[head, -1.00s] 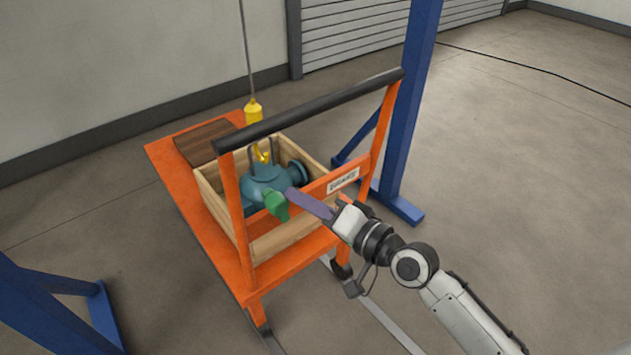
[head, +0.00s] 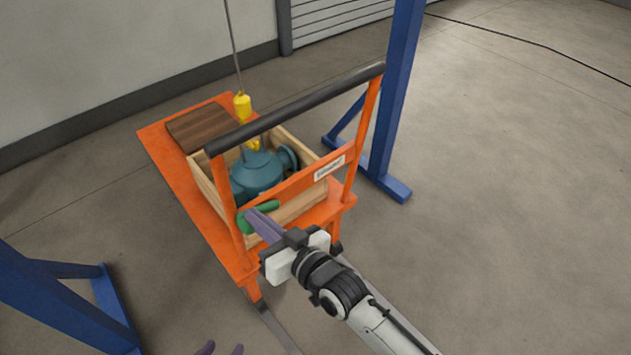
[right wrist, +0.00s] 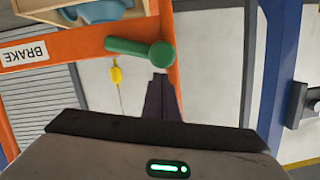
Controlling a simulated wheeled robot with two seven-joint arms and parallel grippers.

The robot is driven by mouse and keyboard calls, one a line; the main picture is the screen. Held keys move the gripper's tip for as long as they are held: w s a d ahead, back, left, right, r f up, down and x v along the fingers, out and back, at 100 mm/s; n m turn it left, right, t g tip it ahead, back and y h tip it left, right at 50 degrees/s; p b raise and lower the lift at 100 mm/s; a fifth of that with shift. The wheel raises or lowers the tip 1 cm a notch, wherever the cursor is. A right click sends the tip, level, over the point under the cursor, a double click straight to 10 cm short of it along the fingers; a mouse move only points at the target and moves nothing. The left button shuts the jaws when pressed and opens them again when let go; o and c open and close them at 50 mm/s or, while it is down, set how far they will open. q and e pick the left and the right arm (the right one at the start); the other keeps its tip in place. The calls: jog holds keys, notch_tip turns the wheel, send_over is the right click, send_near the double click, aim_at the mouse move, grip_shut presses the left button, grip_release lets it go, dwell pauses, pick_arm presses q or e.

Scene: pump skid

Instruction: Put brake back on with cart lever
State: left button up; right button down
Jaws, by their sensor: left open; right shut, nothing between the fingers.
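The green cart lever (head: 262,208) is on the orange cross rail (head: 300,183) of the cart, below the black handle bar. It lies roughly along the rail, its arm toward the BRAKE label (right wrist: 25,53) in the right wrist view. The lever's round end (right wrist: 161,54) is just beyond the fingertips there. My right gripper (head: 256,220) is shut and empty, its purple fingers close against the lever; I cannot tell whether they touch. My left gripper (head: 221,350) is open at the bottom edge, well below the cart, with only its fingertips showing.
The cart carries a wooden crate (head: 205,182) with a teal pump (head: 257,172) inside. A yellow hook block (head: 242,106) hangs on a cable over it. Blue gantry posts (head: 393,95) stand either side.

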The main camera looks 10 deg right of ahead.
pick_arm(q)
jog(key=shift+s, duration=0.15)
pick_arm(e)
jog(key=shift+s+a+f, duration=0.1)
jog(key=shift+a+f, duration=0.1)
jog(key=shift+f, duration=0.1)
pick_arm(q)
jog(key=shift+f, duration=0.1)
pick_arm(e)
jog(key=shift+s+f, duration=0.1)
jog(key=shift+f, duration=0.1)
pick_arm(q)
jog(key=r+p, duration=0.2)
jog(key=p, duration=0.1)
jog(key=r+p, duration=0.1)
jog(key=shift+s+a+r+p, duration=0.15)
jog(key=shift+a+r+p, duration=0.1)
jog(key=shift+r+p, duration=0.15)
pick_arm(e)
jog(key=s+d+r, duration=0.6)
jog(key=s, duration=0.1)
jog(key=shift+s+d+r, duration=0.15)
jog(key=shift+s+d, duration=0.1)
jog(key=shift+s, duration=0.05)
